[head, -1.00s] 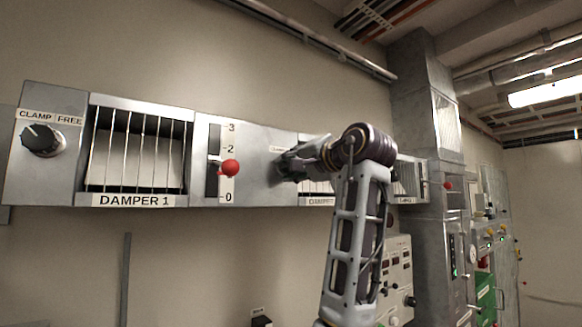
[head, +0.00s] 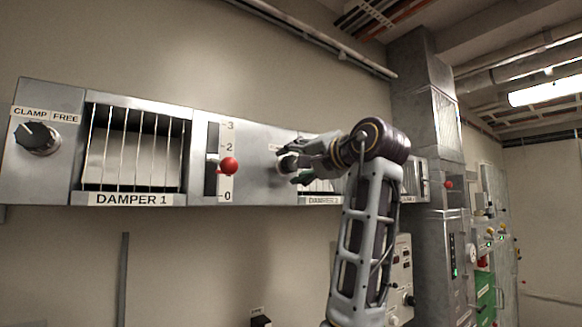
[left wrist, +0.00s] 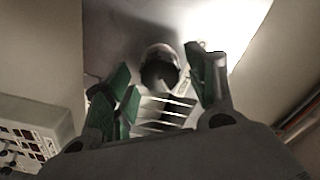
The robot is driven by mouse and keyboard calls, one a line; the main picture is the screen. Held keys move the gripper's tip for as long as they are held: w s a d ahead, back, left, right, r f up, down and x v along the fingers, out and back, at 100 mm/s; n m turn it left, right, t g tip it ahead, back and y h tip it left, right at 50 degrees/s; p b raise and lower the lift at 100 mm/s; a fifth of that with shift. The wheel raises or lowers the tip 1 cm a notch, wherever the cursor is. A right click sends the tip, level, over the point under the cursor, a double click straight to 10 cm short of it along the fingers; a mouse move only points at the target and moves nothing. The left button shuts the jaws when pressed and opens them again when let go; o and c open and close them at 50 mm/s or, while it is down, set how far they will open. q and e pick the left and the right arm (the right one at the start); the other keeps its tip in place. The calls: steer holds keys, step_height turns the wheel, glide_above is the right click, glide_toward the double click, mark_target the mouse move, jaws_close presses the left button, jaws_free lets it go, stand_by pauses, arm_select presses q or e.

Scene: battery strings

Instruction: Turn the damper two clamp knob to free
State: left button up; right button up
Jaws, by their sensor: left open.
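The damper two clamp knob (head: 287,163) is a dark round knob on the grey panel, left of the damper two grille (head: 318,187). My left gripper (head: 302,166) is just to its right and partly covers it and its label. In the left wrist view the knob (left wrist: 159,70) shows beyond the spread green-padded fingers of my left gripper (left wrist: 165,78). The fingers are open, with a gap to the knob and nothing held. I cannot read which way the knob points. My right gripper is not in view.
The damper one clamp knob (head: 38,137), damper one grille (head: 132,150) and a red-ball lever (head: 229,166) are on the panel to the left. A metal duct (head: 432,105) and more equipment stand to the right. The wall below the panel is mostly clear.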

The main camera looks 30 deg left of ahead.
arm_select(q)
steer(key=v, duration=1)
steer(key=shift+s, duration=0.15)
steer(key=shift+f, duration=0.1)
steer(key=shift+d, duration=0.1)
